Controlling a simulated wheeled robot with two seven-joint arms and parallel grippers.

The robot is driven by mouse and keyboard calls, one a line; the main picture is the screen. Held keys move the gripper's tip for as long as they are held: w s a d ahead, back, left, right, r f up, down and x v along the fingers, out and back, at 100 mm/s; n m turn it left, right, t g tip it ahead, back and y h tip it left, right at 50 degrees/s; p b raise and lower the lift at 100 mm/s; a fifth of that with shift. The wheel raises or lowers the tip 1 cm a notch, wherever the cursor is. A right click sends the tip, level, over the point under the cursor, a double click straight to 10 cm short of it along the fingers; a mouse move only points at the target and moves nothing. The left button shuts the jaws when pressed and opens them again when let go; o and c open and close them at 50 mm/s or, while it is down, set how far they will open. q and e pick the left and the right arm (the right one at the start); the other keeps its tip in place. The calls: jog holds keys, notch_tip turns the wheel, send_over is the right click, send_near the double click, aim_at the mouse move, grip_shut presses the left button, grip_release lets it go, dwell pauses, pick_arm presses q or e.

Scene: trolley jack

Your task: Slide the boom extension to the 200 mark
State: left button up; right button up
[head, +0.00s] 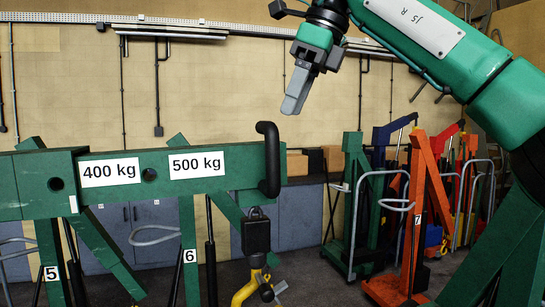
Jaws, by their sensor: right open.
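The green boom extension (236,180) reaches right out of the thicker outer boom sleeve (30,190) at the left. It bears white labels reading 400 kg (110,172) and 500 kg (196,165). A round hole (149,175) lies between them; the sleeve has another hole (56,184). I see no 200 mark. A black handle (268,160) is on the extension's right end, and a black block with a yellow hook (257,275) hangs below. My right gripper (294,98) is open and empty, above and right of the handle, apart from it. My left gripper is out of view.
Below the boom stand green posts numbered 5 (50,273) and 6 (189,255). At the right are an orange crane (415,220) and a green crane (352,200) with grey rail handles. Grey cabinets (300,220) line the wall. The air around the handle looks clear.

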aim_at(273, 157)
jog(key=x, duration=0.3)
jog(key=p+x, duration=0.1)
jog(key=x, duration=0.2)
jog(key=w+x, duration=0.1)
jog(key=x, duration=0.2)
jog(key=shift+d+f+p, duration=0.1)
jog(key=shift+d+p, duration=0.05)
jog(key=shift+p, duration=0.2)
jog(key=shift+s+f, duration=0.1)
jog(key=shift+f, duration=0.25)
jog(key=shift+a+f, duration=0.35)
jog(key=shift+f, duration=0.1)
jog(key=c, duration=0.7)
grip_shut()
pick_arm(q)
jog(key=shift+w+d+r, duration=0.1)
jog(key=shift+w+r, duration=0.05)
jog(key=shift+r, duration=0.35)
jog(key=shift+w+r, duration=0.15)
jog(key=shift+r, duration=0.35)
